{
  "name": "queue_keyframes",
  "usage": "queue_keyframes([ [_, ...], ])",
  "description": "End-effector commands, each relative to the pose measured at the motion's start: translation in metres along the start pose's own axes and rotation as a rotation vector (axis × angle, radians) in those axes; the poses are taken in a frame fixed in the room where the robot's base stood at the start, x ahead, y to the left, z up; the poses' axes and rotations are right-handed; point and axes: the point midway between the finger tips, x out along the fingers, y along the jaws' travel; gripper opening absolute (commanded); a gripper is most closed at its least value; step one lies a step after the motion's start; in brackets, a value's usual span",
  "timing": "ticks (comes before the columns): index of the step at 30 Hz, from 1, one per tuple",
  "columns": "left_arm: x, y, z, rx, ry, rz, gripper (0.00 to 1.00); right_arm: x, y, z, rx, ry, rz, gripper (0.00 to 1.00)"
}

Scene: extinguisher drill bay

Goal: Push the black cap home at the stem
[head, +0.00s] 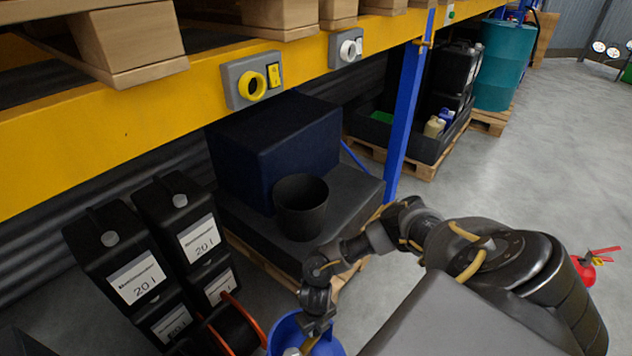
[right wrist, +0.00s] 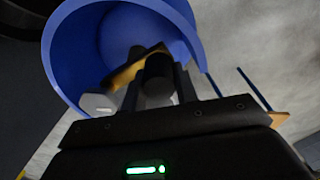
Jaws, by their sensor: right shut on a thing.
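A blue round collar (head: 280,334) shows at the bottom edge of the head view. It also fills the top of the right wrist view (right wrist: 72,55) as an open ring. My right gripper (head: 316,325) is over the collar, pointing down into it. In the right wrist view my right gripper (right wrist: 158,84) is shut on a short black cylinder, which looks like the black cap (right wrist: 158,72). A brass-yellow piece (right wrist: 127,74), perhaps part of the stem, lies right behind the cap. I cannot tell whether they touch. My left gripper is in neither view.
A pale grey knob (right wrist: 97,103) sits inside the collar. Black 20 l canisters (head: 137,279) and a cable reel (head: 232,335) stand close left. A black bucket (head: 301,208) stands on a dark platform behind.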

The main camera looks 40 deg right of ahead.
Motion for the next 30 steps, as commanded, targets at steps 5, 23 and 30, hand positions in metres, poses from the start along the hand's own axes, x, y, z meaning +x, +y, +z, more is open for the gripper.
queue_keyframes([
  [5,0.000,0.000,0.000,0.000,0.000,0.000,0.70,0.000,0.000,0.000,0.000,0.000,0.000,0.06],
  [23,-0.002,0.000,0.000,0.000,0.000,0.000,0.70,-0.008,0.000,0.001,0.000,-0.001,0.002,0.55],
  [30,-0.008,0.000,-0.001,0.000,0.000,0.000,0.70,-0.053,0.000,0.001,-0.002,-0.002,0.003,0.55],
])
